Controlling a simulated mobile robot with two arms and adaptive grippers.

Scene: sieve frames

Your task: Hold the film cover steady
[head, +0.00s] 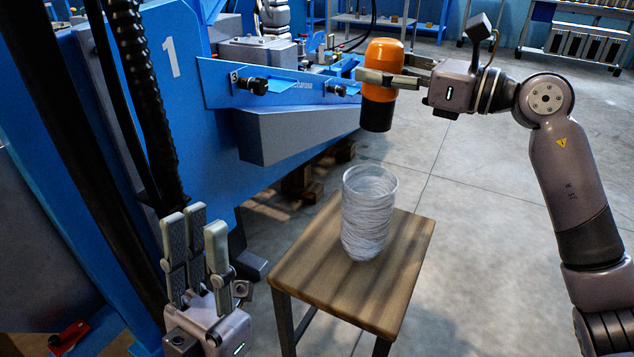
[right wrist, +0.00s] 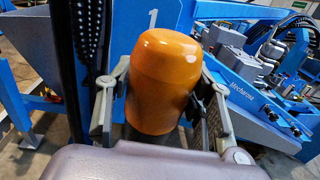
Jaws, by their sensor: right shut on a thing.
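A clear cylinder wrapped in wrinkled whitish film (head: 369,213) stands upright on a small wooden stool (head: 300,262). I cannot tell whether this film is the task's film cover. My right gripper (head: 384,76) is shut around an orange-topped object with a black lower end (head: 380,98), held upright in the air above and behind the wrapped cylinder. The orange top (right wrist: 160,80) fills the middle of the right wrist view, with fingers on both sides. My left gripper (head: 200,235) points up at the lower left, empty and open, apart from the stool and cylinder.
A large blue machine (head: 215,150) marked 1 fills the left and back. Its blue ledge with black knobs (head: 255,85) lies left of the orange object. Grey floor (head: 480,220) is open right of the stool. Wooden blocks (head: 300,185) lie under the machine.

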